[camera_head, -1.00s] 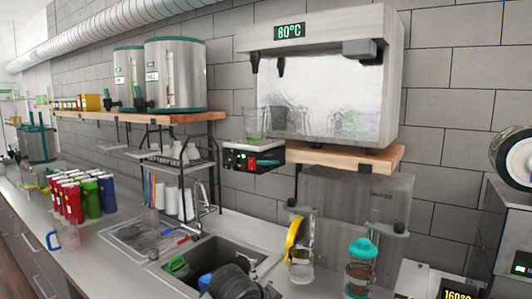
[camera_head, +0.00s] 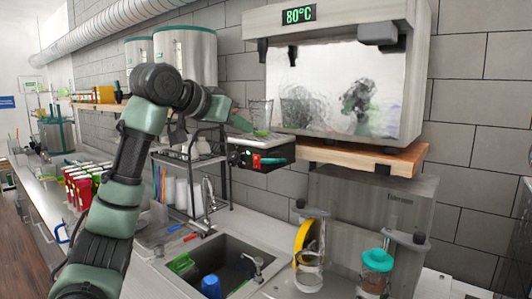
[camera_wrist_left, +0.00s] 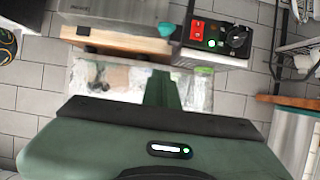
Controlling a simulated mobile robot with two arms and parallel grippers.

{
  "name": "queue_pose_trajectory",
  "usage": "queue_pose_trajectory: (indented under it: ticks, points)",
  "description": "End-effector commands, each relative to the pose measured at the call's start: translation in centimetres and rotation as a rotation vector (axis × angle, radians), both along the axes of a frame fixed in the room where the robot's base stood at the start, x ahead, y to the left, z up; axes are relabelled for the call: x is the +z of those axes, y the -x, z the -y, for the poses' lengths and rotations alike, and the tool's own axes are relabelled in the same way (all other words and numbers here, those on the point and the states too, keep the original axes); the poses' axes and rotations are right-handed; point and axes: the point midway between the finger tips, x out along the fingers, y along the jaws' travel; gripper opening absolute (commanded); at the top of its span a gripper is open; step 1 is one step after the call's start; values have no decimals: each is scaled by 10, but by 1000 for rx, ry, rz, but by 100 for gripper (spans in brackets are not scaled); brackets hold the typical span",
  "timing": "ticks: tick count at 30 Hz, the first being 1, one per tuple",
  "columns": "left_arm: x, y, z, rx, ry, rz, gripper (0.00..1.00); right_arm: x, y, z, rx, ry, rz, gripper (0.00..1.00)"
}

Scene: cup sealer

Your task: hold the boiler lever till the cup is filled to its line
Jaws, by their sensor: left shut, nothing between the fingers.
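The boiler (camera_head: 345,85) is a steel box with an 80°C display, on a wooden shelf at upper right. Two dark taps or levers hang from its front left, one of them a dark lever (camera_head: 262,50). A clear cup (camera_head: 262,113) stands below them on a small platform; its line and fill level cannot be made out. My left gripper (camera_head: 243,122) is just left of the cup, below the levers, apart from the levers; whether it touches the cup is unclear. In the left wrist view its fingers (camera_wrist_left: 163,88) are shut and empty. My right gripper is out of view.
A black control box (camera_head: 262,157) with a red switch sits under the cup; it also shows in the left wrist view (camera_wrist_left: 215,45). A wire rack (camera_head: 190,150) stands below my left forearm. The sink (camera_head: 220,268), a teal-lidded jar (camera_head: 376,272) and red canisters (camera_head: 85,185) are lower down.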

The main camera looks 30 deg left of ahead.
Motion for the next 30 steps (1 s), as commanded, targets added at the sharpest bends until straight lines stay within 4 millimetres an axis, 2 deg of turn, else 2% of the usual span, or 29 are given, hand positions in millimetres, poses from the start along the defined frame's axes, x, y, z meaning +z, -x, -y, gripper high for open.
queue_pose_trajectory:
  ticks: [5, 8, 21, 24, 30]
  points:
    - [-1, -4, 1, 0, -1, -1, 0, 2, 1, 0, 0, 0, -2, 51]
    - [-5, -14, 1, -1, 0, -3, 0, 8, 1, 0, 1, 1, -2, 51]
    - [-42, -94, 8, 1, -1, -5, 0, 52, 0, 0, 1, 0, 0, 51]
    - [-58, -89, 6, 2, -4, -4, 0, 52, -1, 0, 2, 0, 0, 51]
    - [-75, -86, 6, 1, -1, -2, 0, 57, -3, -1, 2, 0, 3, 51]
